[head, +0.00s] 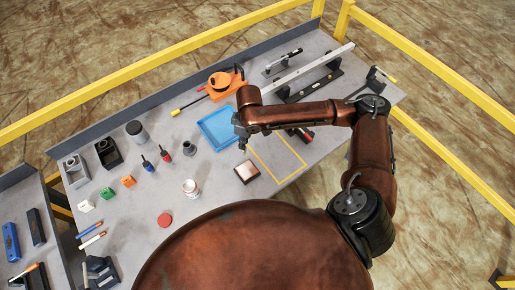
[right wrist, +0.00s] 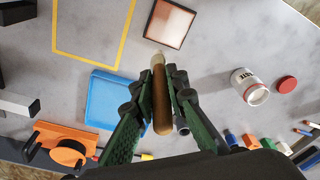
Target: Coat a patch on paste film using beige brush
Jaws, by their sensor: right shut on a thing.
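My right gripper (head: 243,149) is shut on the beige brush (right wrist: 161,98), which has a brown wooden handle and a pale tip. In the right wrist view the fingers (right wrist: 161,92) close around the handle, and the tip points toward the square plate. This plate (head: 247,171), with a dark rim and a pale pinkish surface, seems to be the paste film; it also shows in the right wrist view (right wrist: 170,24). The brush tip appears just short of its near edge; I cannot tell its height. My left gripper is not in view.
An open white jar (head: 191,188) and a red lid (head: 164,220) lie left of the plate. A blue tray (head: 218,126) is behind it. A yellow outlined area (head: 290,176) to the right is mostly bare. Several tools and small blocks fill the bench edges.

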